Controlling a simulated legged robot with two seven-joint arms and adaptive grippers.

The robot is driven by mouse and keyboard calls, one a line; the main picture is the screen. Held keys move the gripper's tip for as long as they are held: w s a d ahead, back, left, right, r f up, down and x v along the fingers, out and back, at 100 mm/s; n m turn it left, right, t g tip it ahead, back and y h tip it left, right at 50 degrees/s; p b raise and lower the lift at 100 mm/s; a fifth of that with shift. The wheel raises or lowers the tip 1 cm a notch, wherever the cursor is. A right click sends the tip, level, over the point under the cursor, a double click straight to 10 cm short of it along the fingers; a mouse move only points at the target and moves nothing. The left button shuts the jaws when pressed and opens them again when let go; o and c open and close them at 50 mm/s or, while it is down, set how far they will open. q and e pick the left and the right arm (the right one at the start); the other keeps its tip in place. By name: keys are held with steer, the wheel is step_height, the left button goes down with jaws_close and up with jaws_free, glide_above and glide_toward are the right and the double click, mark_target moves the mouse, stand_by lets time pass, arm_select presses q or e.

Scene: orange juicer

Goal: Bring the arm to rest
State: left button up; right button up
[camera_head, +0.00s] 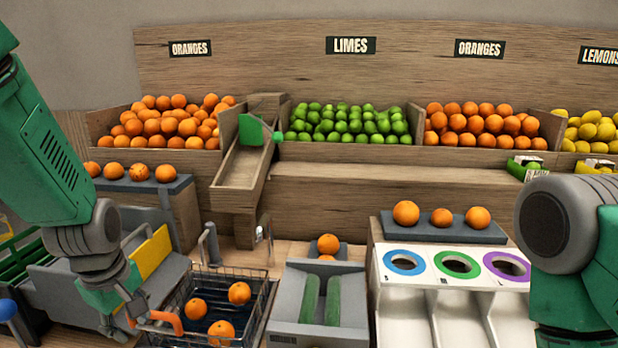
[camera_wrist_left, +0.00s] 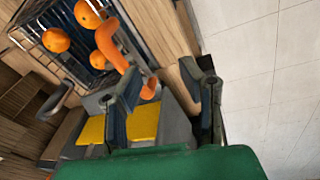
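My left gripper (camera_head: 135,318) hangs low at the lower left in the head view, beside the wire basket (camera_head: 262,304). In the left wrist view my left gripper (camera_wrist_left: 168,85) has its two fingers spread apart, with nothing held between them. The basket's orange handle (camera_wrist_left: 123,60) lies near one finger; I cannot tell whether they touch. The handle also shows in the head view (camera_head: 165,318), next to the gripper. Several oranges lie in the basket, such as one orange (camera_head: 239,293). My right arm (camera_head: 575,250) shows at the right edge, but its gripper is out of view.
A grey juicer (camera_head: 300,330) with green rollers stands right of the basket. A white stand (camera_head: 400,300) with coloured ring holes is farther right. A yellow panel (camera_head: 152,254) on a grey machine is close to my left arm. Fruit bins line the back.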

arm_select(q)
steer(key=s+f+m+b, duration=0.1)
steer(key=s+f+m, duration=0.1)
steer(key=f, duration=0.4)
steer(key=s+f+m+b, duration=0.1)
steer(key=s+f+m, duration=0.1)
steer(key=s+f, duration=0.2)
steer(key=s+f+m+g+b, duration=0.1)
steer(key=s+f+m+b, duration=0.1)
steer(key=f, duration=0.8)
steer(key=shift+s+d+y, duration=0.25)
steer(key=shift+s+y, duration=0.05)
steer(key=shift+s, duration=0.3)
steer(key=s+d+f+m+b, duration=0.1)
steer(key=s+f+m+b, duration=0.1)
steer(key=s+f+m, duration=0.2)
steer(key=s+d+f+m+h+b, duration=0.1)
steer(key=s+d+f+m+b, duration=0.1)
steer(key=s+f, duration=0.8)
steer(key=s+m+b, duration=0.1)
steer(key=s+m, duration=0.1)
steer(key=shift+d+m, duration=0.25)
steer(key=shift+m, duration=0.15)
steer(key=shift+w, duration=0.15)
